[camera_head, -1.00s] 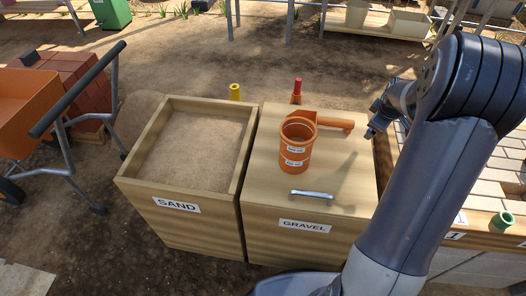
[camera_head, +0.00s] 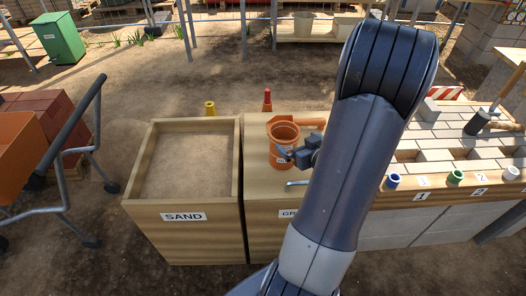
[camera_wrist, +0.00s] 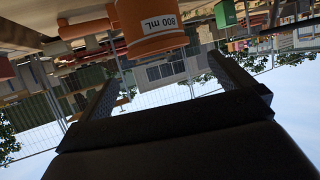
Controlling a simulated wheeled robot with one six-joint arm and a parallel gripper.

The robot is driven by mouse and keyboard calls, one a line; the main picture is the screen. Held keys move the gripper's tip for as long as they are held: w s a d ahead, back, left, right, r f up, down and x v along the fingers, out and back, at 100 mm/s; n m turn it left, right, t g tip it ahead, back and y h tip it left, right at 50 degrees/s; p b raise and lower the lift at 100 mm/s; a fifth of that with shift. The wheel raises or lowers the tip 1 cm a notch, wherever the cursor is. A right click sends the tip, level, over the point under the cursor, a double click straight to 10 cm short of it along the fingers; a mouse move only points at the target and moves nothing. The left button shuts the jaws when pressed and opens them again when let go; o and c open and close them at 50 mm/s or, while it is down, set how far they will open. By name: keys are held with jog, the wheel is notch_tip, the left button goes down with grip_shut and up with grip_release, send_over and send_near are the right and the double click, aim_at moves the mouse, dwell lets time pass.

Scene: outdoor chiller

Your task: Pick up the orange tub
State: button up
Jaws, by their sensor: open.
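The orange tub (camera_head: 283,132) stands upright on the lid of the gravel box (camera_head: 262,181), with white labels on its front. In the wrist view, which is upside down, the tub (camera_wrist: 152,25) shows an "800 mL" label at the top of the picture, between and beyond the two finger lines. My gripper (camera_head: 291,155) is open and empty at the tub's front right in the head view; whether it touches the tub I cannot tell. In the wrist view my gripper's fingers (camera_wrist: 164,68) are spread apart. My arm hides the right part of the gravel box.
An orange handle (camera_head: 311,121) lies behind the tub. The open sand box (camera_head: 185,216) stands to the left. A yellow cone (camera_head: 210,108) and a red cone (camera_head: 267,100) are behind the boxes. A paver bench (camera_head: 440,140) is at right and a barrow (camera_head: 50,195) at far left.

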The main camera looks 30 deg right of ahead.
send_near(278, 129)
jog(key=shift+b+x, duration=0.45)
jog(key=shift+x, duration=2.3)
jog(key=shift+c, duration=0.2)
jog(key=c, duration=1.3)
notch_tip(278, 129, up, 10)
jog(key=p, duration=0.2)
jog(key=shift+p, duration=0.35)
